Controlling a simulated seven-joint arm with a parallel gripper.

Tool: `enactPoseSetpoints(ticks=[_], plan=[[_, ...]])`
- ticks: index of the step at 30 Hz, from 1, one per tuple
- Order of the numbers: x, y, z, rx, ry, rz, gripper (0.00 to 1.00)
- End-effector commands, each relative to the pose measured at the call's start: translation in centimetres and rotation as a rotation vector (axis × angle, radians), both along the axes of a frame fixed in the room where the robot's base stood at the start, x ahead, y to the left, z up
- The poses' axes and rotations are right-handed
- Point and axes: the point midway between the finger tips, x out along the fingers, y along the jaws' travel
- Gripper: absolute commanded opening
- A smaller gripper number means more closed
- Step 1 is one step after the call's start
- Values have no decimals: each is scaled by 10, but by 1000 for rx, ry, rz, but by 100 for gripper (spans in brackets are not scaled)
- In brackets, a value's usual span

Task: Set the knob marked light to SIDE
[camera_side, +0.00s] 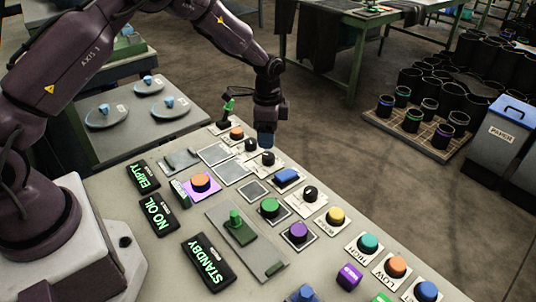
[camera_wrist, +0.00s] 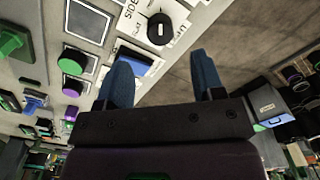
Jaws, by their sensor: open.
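In the wrist view a black round knob (camera_wrist: 160,29) with a pale pointer mark sits on a white plate (camera_wrist: 133,22). The plate carries the word SIDE and other lettering that is partly cut off; I cannot read the word light. It appears to be the black knob (camera_side: 267,158) just below my gripper (camera_side: 266,140) in the side view. My gripper's two blue fingers (camera_wrist: 162,72) are spread with nothing between them. The knob shows beyond the gap, apart from the fingers. The side view shows the fingers over the panel's far edge, pointing down.
An orange button (camera_side: 200,182), a green button (camera_side: 270,207) and a green lever (camera_side: 237,226) stand nearer. Open floor (camera_side: 350,165) lies beyond the panel's edge.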

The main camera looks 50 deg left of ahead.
Motion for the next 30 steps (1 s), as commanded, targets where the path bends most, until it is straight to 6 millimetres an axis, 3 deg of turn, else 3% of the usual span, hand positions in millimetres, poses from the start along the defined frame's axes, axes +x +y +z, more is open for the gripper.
enactPoseSetpoints(ticks=[3,9,15,23,24,26,30], plan=[[-1,0,-27,-1,4,0,62],[0,0,-59,0,1,0,62],[0,0,-73,0,-1,1,62],[0,0,-74,0,-1,2,62],[0,0,-74,0,-1,2,60],[0,0,-74,0,-1,2,46],[0,0,-74,0,-1,2,14]])
